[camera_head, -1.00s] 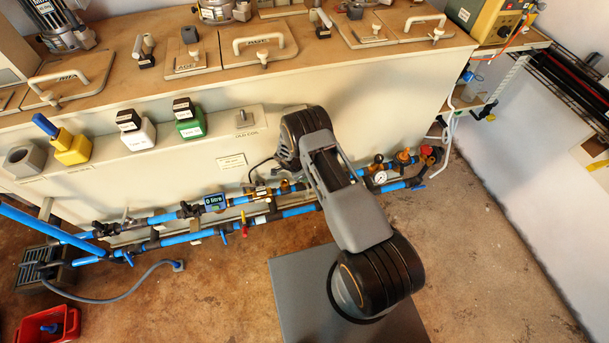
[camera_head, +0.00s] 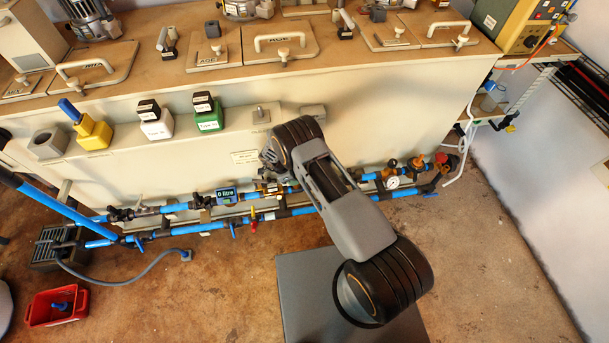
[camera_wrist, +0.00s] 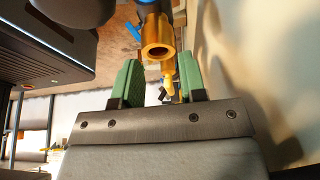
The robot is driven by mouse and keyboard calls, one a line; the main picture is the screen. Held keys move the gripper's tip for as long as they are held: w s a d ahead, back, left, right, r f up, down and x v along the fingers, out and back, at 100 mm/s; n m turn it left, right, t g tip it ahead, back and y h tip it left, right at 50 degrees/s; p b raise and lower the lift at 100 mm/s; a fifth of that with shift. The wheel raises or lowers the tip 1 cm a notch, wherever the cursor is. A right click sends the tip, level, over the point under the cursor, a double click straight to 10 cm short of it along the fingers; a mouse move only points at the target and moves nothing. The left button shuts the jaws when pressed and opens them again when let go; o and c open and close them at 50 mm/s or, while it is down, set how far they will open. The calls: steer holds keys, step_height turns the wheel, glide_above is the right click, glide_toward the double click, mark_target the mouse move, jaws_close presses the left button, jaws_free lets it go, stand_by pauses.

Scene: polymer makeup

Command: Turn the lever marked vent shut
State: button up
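No label reading "vent" is legible, so I cannot tell which lever it marks. Blue pipes (camera_head: 185,230) run low along the bench front, with several small blue levers, including one under the meter (camera_head: 232,231), and a red-and-yellow lever (camera_head: 253,222). My arm hides part of the pipework. In the wrist view, my gripper (camera_wrist: 160,76) is open, its two green finger pads apart with nothing clamped. A brass fitting (camera_wrist: 158,48) with an open round end shows just beyond and between the fingertips. A blue handle (camera_wrist: 133,28) is beside it.
The bench (camera_head: 330,125) stands behind the pipes. A blue digital meter (camera_head: 227,196), a pressure gauge (camera_head: 393,182) and brass valves sit on the pipework. A red bin (camera_head: 58,306) and a grey hose (camera_head: 130,278) lie on the floor at left. Floor at right is clear.

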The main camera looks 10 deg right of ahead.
steer(key=shift+a, duration=1.25)
